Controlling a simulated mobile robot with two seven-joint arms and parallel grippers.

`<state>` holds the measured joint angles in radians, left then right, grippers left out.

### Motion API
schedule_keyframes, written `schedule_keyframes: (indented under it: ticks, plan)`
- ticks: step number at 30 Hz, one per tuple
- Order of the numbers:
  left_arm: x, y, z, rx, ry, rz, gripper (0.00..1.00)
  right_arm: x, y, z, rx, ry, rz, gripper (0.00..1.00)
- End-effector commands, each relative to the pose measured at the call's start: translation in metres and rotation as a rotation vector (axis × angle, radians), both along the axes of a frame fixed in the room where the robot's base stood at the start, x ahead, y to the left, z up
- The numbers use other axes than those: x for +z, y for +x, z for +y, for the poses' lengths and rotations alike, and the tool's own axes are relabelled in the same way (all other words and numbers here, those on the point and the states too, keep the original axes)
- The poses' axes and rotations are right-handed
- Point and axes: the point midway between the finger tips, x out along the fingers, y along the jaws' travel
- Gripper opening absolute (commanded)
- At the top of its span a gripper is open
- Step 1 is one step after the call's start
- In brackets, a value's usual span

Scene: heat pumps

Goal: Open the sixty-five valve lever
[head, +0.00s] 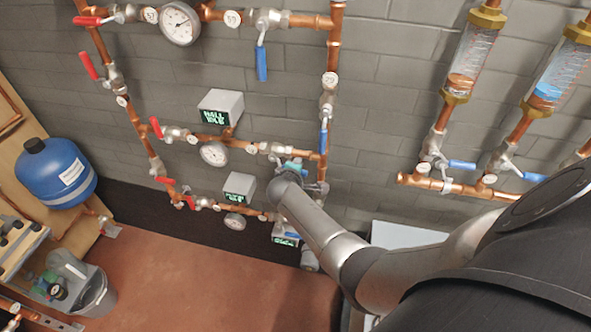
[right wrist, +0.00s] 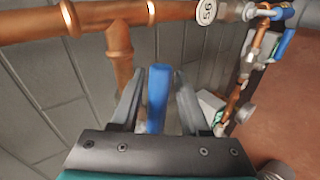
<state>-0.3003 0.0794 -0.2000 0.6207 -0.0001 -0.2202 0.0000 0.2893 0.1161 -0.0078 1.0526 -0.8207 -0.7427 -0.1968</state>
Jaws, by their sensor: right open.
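My right gripper (right wrist: 158,82) is open, with its two fingers on either side of a blue valve lever (right wrist: 157,100). A gap shows between the lever and the fingers. The copper pipe (right wrist: 80,22) above it carries a round white tag (right wrist: 207,12) that seems to read 56. In the head view my right arm reaches to the lower right of the left pipe frame, where my wrist (head: 292,185) hides the lever and most of the gripper. I cannot read a sixty-five tag in either view. My left gripper is not in view.
Another blue lever (head: 323,138) hangs on the vertical pipe just above my wrist. Grey display boxes (head: 240,186) and gauges (head: 214,153) stand to its left. Flow tubes (head: 474,55) are at the right.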

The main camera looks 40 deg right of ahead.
Motion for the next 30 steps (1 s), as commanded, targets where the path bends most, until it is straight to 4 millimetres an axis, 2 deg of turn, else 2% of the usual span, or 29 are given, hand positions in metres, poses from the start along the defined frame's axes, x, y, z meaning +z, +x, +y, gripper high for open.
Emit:
schedule_keyframes:
  ticks: [2,8,18,30]
  plan:
    - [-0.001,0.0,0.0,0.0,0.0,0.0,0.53,0.004,0.003,-0.002,0.0,-0.001,-0.015,0.53]
    - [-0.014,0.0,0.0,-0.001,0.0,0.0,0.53,-0.007,0.005,0.0,0.002,0.073,-0.099,0.53]
    - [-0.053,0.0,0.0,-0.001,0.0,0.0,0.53,-0.03,0.014,0.011,-0.001,0.302,-0.345,0.53]
    - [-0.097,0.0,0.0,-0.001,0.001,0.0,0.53,-0.046,0.026,0.024,-0.004,0.509,-0.567,0.53]
